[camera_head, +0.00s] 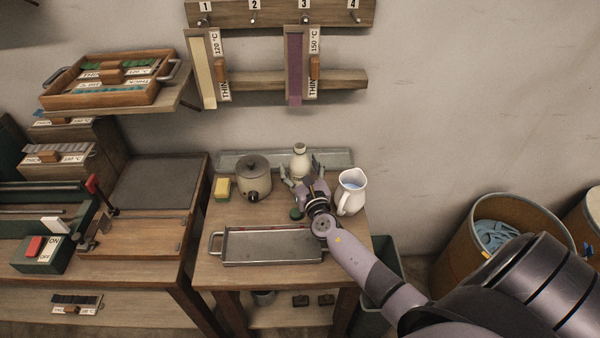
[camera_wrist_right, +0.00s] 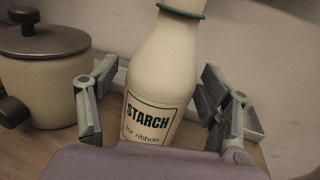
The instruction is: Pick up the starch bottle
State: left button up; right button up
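The starch bottle (camera_head: 300,158) is cream-coloured and stands upright at the back of the small wooden table, in front of the wall. In the right wrist view the bottle (camera_wrist_right: 160,82) shows its label "STARCH for ribbon" and a green ring at its neck. My right gripper (camera_head: 301,172) is open, its two fingers apart on either side of the bottle's body. In the right wrist view the fingers of the gripper (camera_wrist_right: 160,105) show gaps to the bottle. The bottle's base is hidden. My left gripper is not in view.
A lidded pot (camera_head: 254,180) stands left of the bottle, with a yellow sponge (camera_head: 222,187) beside it. A white pitcher (camera_head: 350,194) stands close on the right. A metal tray (camera_head: 270,246) lies in front. A green round lid (camera_head: 296,213) lies near my wrist.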

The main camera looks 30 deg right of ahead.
jog(key=c, duration=1.4)
jog(key=shift+r, duration=0.25)
notch_tip(320, 180, up, 19)
jog(key=p, duration=1.3)
jog(key=shift+r+p, duration=0.15)
jog(key=shift+p, duration=0.15)
